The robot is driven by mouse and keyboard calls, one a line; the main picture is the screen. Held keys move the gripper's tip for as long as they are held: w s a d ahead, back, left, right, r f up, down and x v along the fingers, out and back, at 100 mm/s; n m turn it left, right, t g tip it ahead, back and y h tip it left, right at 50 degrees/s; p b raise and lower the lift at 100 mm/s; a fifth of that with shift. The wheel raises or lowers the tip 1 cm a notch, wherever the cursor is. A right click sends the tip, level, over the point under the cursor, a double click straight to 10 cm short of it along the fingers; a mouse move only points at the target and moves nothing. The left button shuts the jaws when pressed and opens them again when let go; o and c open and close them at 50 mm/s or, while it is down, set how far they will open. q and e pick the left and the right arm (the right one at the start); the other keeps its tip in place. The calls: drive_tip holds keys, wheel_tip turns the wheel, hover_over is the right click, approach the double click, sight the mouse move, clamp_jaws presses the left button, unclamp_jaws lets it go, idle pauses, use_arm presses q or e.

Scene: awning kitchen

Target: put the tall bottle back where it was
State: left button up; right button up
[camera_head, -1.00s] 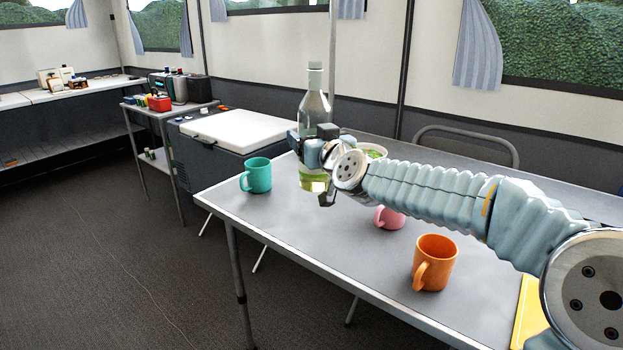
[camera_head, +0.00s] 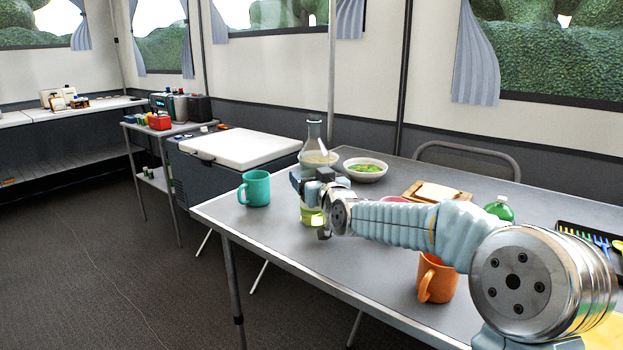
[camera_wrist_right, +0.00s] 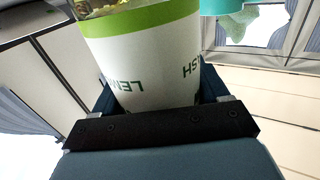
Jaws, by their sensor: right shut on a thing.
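The tall bottle (camera_head: 314,138) is clear glass with pale green-yellow contents low down. It is upright over the left part of the grey table (camera_head: 270,235). My right gripper (camera_head: 313,203) is shut around its lower body, hiding much of it. I cannot tell whether its base touches the table. In the right wrist view the bottle's white label with a green band (camera_wrist_right: 145,55) sits between the fingers. My left gripper does not show.
A teal mug (camera_head: 255,188) stands close left of the bottle. A bowl of green food (camera_head: 366,169) is behind right. An orange mug (camera_head: 436,280), a board (camera_head: 438,191) and a green bottle (camera_head: 499,209) are further right. A white-lidded cooler (camera_head: 240,146) stands behind.

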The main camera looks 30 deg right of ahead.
drive_tip(key=shift+f, duration=0.15)
drive_tip(key=o, duration=1.2)
drive_tip(key=s, duration=0.4)
drive_tip(key=s+a, duration=0.1)
drive_tip(key=s, duration=0.3)
drive_tip(key=s+b, duration=0.1)
drive_tip(key=s, duration=0.3)
drive_tip(key=shift+a+r, duration=0.2)
drive_tip(key=shift+a, duration=0.05)
